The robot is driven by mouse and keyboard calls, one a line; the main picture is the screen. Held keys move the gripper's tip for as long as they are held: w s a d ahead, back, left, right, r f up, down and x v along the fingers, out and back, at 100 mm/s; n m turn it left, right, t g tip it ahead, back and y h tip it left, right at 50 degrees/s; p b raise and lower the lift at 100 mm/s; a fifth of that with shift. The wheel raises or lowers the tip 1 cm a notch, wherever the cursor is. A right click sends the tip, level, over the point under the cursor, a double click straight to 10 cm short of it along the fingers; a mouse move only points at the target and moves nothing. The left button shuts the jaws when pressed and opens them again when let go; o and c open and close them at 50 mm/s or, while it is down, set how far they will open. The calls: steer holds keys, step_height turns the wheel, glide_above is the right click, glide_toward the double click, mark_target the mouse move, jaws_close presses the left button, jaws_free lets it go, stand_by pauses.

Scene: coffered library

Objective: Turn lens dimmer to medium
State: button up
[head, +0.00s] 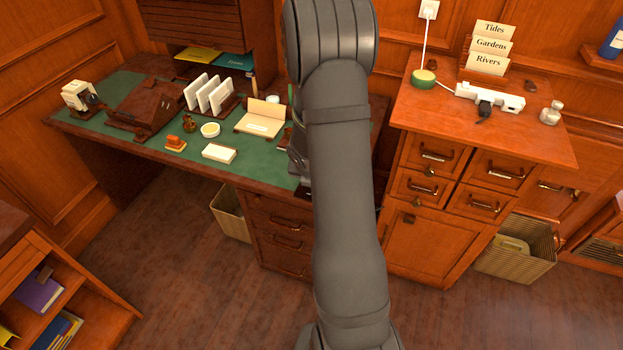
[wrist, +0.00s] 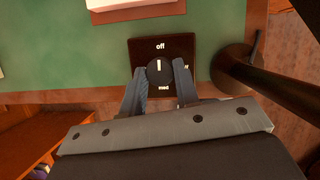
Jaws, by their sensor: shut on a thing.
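The lens dimmer shows in the wrist view as a dark square plate (wrist: 183,48) with a round black knob (wrist: 159,76). The plate reads "off" at the top and "med" at the bottom; a label on the right is partly covered by a finger. The knob's white mark points up towards "off". My gripper (wrist: 159,70) has one finger on each side of the knob and is shut on it. In the head view my arm hides the dimmer and most of my gripper.
A dark round base with a post (wrist: 236,68) stands close to the right of the dimmer. The green desk top (wrist: 60,50) is bare to its left. A white-topped pad (wrist: 130,8) lies above it. A wooden cabinet (head: 470,130) stands right of my arm.

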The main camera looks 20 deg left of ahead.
steer(key=shift+m+h, duration=0.3)
steer(key=shift+m, duration=0.3)
steer(key=o, duration=1)
steer(key=shift+c, duration=0.2)
steer(key=v, duration=1.7)
steer(key=shift+r, duration=0.2)
